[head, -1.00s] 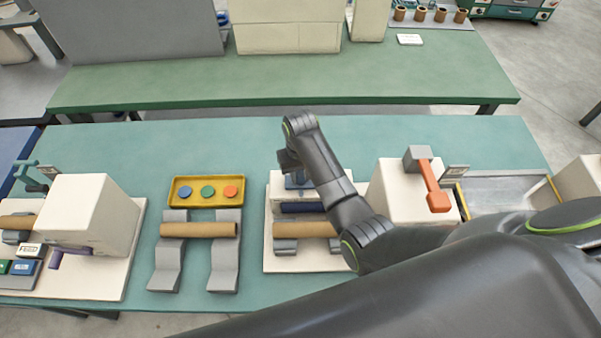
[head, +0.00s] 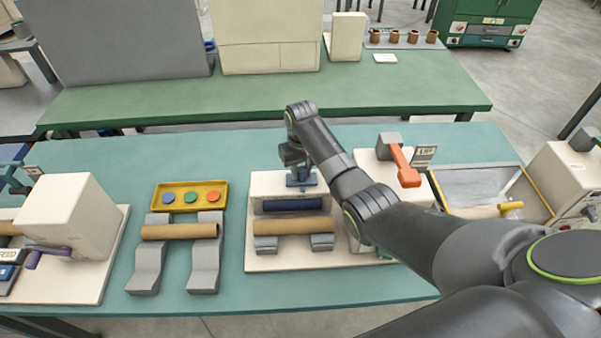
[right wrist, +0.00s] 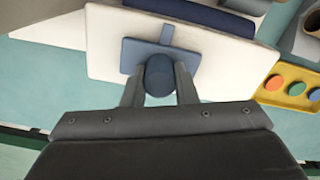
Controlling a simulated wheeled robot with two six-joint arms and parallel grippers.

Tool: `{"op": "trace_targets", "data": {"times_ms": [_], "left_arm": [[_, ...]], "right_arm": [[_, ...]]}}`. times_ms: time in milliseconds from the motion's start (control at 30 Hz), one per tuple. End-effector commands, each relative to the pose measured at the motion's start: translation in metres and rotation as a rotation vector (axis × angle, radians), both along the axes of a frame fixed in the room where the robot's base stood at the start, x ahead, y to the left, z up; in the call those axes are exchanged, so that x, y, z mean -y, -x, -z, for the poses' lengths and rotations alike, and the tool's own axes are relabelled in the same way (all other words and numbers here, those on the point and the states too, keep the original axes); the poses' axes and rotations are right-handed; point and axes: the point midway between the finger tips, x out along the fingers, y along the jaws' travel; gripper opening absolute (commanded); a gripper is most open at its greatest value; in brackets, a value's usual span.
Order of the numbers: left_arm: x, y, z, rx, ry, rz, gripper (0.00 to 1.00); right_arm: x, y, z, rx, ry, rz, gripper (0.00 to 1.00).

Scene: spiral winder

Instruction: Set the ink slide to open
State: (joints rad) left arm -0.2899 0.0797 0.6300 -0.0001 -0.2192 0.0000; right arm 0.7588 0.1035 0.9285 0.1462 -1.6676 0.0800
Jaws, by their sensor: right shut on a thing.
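The ink slide is a blue plate with a narrow tongue and a round dark blue knob, on top of the cream inking unit (head: 262,184) in the middle of the bench. In the head view the blue plate (head: 302,178) shows just below my right gripper (head: 297,166). In the right wrist view the knob (right wrist: 159,75) sits between the two fingers of the gripper (right wrist: 160,92), which are shut on it. The plate (right wrist: 135,53) lies on the cream surface beyond the fingers. My left gripper is not in view.
A dark blue roller (head: 292,205) and a brown tube (head: 294,226) lie in front of the slide. A yellow tray (head: 220,197) with coloured discs stands left. A cream box with an orange lever (head: 403,165) stands close to the right of my arm.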

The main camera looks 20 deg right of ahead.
Motion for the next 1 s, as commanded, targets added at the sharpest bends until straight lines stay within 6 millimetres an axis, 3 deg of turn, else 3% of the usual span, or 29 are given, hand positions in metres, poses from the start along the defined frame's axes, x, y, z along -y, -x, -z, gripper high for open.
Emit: {"op": "trace_targets", "data": {"times_ms": [33, 200, 567, 767, 1000], "left_arm": [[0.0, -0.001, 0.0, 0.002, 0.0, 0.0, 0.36], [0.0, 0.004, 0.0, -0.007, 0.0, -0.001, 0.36], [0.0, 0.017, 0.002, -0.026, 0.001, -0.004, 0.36], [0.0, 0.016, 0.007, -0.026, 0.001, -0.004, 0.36], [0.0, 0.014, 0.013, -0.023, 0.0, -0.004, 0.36]], "right_arm": [[0.004, 0.0, 0.0, -0.002, 0.007, 0.003, 0.28], [0.003, 0.0, 0.0, -0.001, 0.006, 0.003, 0.48], [0.002, -0.001, -0.005, 0.003, 0.003, 0.002, 0.48], [0.003, -0.002, -0.035, 0.008, 0.005, 0.002, 0.48], [0.003, -0.002, -0.099, 0.007, 0.005, 0.002, 0.48]]}}
